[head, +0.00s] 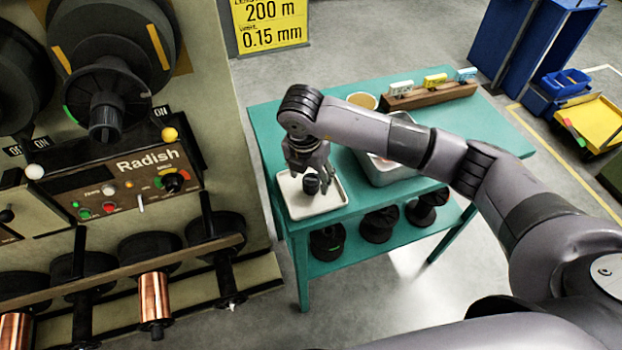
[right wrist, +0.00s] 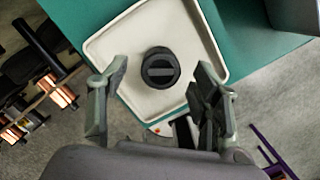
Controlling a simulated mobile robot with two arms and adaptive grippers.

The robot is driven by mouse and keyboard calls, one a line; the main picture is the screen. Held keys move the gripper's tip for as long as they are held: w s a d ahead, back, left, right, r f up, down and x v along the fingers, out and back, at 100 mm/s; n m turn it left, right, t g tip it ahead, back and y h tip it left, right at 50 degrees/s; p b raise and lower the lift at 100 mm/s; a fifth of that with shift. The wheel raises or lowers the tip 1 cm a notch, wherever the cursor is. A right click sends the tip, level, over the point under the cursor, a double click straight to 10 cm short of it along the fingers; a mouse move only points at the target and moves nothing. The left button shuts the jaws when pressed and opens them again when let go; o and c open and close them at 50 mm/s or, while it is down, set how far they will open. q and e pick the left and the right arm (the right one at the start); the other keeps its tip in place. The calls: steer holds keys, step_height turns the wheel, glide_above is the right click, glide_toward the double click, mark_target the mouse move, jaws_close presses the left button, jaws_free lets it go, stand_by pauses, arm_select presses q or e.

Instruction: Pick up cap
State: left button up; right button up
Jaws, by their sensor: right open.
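The cap (head: 311,184) is a small round black piece with a bar across its top, sitting on a white tray (head: 300,210) at the left end of the teal table. It also shows in the right wrist view (right wrist: 160,68), near the middle of the tray (right wrist: 118,38). My right gripper (head: 312,180) points down above the tray, close to the cap. In the right wrist view its two fingers (right wrist: 160,85) are spread apart, one to each side of the cap, with nothing between them touching it. My left gripper is not in view.
The teal table (head: 500,128) also bears a grey bin (head: 380,176), a round tan container (head: 362,100) and a wooden rack (head: 432,95) with small labelled boxes. Black spools (head: 378,224) stand on its lower shelf. A Radish machine (head: 140,180) with copper spools stands at left.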

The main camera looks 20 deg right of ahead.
mark_target(311, 180)
steer(key=shift+w+d+f, duration=0.15)
steer(key=shift+f, duration=1.35)
steer(key=shift+c, duration=0.3)
steer(key=shift+p, duration=0.3)
jaws_close()
